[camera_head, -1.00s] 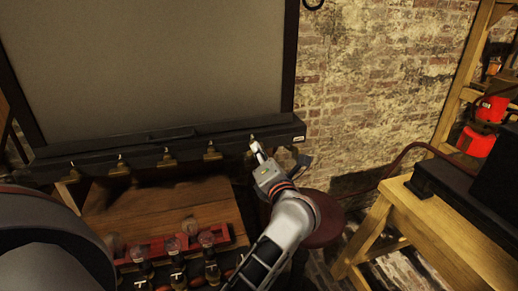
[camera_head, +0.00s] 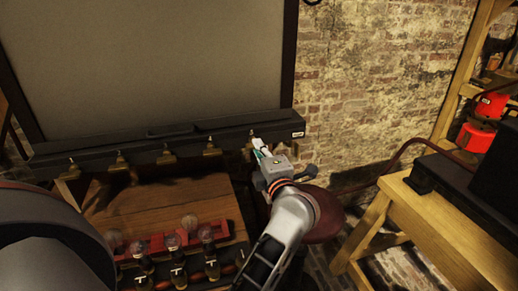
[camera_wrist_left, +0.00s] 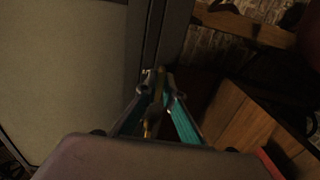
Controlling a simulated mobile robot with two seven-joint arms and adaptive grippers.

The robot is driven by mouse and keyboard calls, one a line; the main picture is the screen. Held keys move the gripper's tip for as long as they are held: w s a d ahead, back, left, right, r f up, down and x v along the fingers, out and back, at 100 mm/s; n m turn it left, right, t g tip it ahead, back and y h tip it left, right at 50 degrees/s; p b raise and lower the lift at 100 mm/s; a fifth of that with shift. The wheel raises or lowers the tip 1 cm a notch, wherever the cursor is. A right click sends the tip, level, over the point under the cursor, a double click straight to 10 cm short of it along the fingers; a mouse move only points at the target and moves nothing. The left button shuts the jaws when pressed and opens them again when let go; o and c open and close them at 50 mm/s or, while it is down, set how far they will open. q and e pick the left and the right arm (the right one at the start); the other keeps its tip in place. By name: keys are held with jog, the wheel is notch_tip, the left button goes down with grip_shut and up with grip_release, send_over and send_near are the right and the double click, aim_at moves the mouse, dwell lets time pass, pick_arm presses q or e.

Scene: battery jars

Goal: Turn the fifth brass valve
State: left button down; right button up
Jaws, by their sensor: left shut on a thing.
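A row of brass valves hangs along the front of the black rail (camera_head: 190,138) under the large grey panel. Valves show from the left one (camera_head: 73,170) to the fourth (camera_head: 210,149). The left gripper is shut on the fifth valve. In the left wrist view, its teal fingers (camera_wrist_left: 160,82) close around brass parts of the valve (camera_wrist_left: 152,124). My right gripper is not in view.
A wooden table (camera_head: 160,205) below the rail bears a red rack (camera_head: 155,246) with several glass-topped jars. A round dark red stool (camera_head: 325,213) stands under my left arm. A wooden bench (camera_head: 405,215) with a black box is at right, before the brick wall.

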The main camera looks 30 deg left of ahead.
pick_arm(q)
jog(key=shift+a+r, duration=0.1)
dwell(0.3)
jog(key=c, duration=2.3)
grip_release()
jog(key=shift+o, duration=0.6)
